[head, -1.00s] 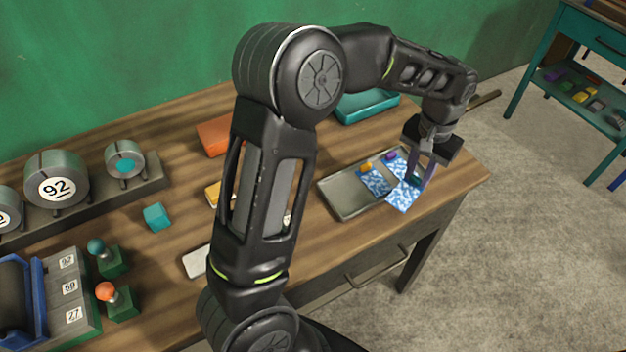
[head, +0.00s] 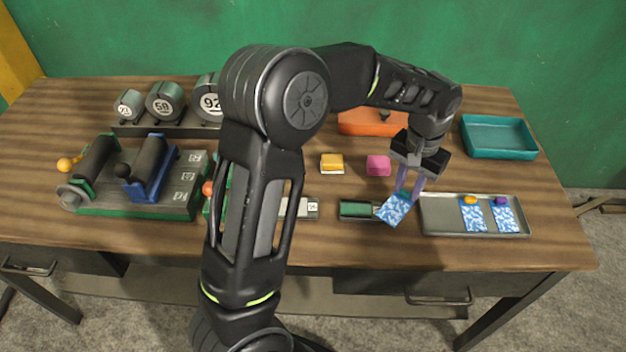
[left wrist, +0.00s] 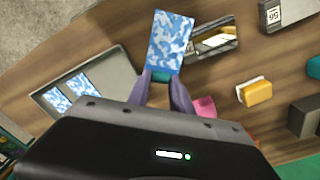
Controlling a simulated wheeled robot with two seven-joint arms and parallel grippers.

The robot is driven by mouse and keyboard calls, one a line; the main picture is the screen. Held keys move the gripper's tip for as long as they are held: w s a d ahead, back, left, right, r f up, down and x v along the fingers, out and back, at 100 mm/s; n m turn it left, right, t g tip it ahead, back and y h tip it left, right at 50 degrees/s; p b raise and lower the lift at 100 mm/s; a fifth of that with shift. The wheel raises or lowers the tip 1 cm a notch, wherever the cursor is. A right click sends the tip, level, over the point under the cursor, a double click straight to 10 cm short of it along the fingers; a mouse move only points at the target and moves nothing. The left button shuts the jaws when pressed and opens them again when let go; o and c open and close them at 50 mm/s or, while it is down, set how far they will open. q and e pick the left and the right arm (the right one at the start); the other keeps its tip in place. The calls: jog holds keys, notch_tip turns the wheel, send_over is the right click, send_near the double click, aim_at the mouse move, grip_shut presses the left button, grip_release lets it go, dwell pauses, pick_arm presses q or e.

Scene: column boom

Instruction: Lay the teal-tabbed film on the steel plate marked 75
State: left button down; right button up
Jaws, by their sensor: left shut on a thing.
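My left gripper (head: 408,194) is shut on a blue-and-white patterned film (head: 396,210), holding it by its tab end. The tab shows teal between the fingers in the left wrist view (left wrist: 158,75). The film hangs tilted, apart from the tray and overlapping the right end of a plate with a dark green face (head: 358,210); its height above that plate is unclear. Another plate (head: 300,208) lies to the left, partly behind my arm. Its label is too small to read in the head view. I cannot tell which plate is marked 75. My right gripper is out of view.
A grey tray (head: 435,222) holds two more films, one orange-tabbed (head: 475,218) and one purple-tabbed (head: 506,220). A yellow block (head: 332,163), a pink cube (head: 378,165), an orange container (head: 365,124) and a teal tray (head: 500,138) stand behind. Rollers fill the left.

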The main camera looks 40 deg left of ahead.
pick_arm(q)
jog(key=shift+a, duration=0.1)
jog(key=shift+s+a+r+n, duration=0.2)
jog(key=shift+a+n, duration=0.15)
jog(key=shift+n, duration=0.25)
jog(key=s+a+r+n+p, duration=0.1)
jog(key=s+a+n+p, duration=0.2)
jog(key=n, duration=0.8)
jog(key=s+a+r+n+p, duration=0.2)
jog(key=s+a+n, duration=0.5)
jog(key=n, duration=0.5)
jog(key=shift+a+r+p, duration=0.3)
jog(key=shift+a+p, duration=0.15)
jog(key=shift+a, duration=0.3)
jog(key=shift+f, duration=0.1)
jog(key=shift+f+b, duration=2.95)
jog(key=shift+f, duration=0.75)
jog(key=shift+f, duration=0.1)
